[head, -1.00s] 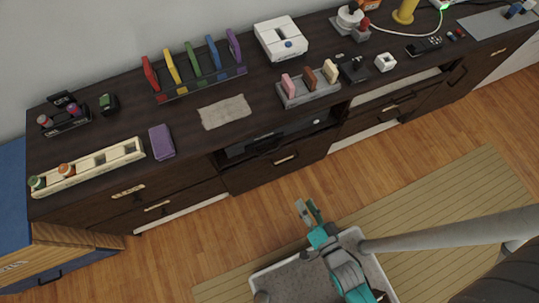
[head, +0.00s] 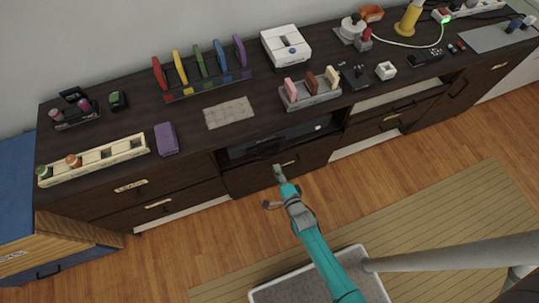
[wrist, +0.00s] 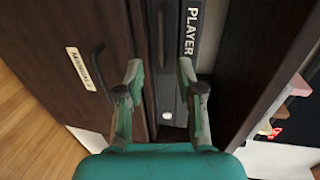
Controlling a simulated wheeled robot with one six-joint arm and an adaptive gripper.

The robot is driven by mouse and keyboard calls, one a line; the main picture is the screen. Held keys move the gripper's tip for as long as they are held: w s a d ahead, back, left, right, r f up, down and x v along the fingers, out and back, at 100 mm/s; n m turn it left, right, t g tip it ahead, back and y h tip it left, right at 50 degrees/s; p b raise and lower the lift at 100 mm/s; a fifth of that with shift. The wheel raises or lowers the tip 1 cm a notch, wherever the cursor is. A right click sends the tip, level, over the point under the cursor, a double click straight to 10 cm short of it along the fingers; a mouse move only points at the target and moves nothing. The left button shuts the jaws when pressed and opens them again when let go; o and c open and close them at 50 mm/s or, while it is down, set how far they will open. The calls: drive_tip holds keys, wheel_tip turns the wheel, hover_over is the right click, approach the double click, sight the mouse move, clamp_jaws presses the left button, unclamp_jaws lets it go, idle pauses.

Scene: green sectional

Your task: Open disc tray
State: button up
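The player (head: 300,133) is a dark box in the open niche of the dark cabinet. Its front, lettered PLAYER (wrist: 193,32), shows in the wrist view, turned sideways. Beside the lettering runs a dark strip with a dark bar handle (wrist: 162,42), which looks like the disc tray front. My gripper (head: 278,173) is in front of the cabinet near the niche. In the wrist view my gripper (wrist: 161,78) has its fingers spread, one on each side of the strip, with nothing between them. I cannot tell whether the fingertips touch anything.
A drawer labelled MANUALS (wrist: 81,68), with a dark handle (wrist: 104,72), lies beside the niche. Its cabinet wall (wrist: 265,55) is on the other side. The cabinet top (head: 240,90) holds several items. The wood floor (head: 235,225) in front is clear.

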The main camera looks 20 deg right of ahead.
sight(269, 154)
drive_tip(key=x, duration=1)
clamp_jaws()
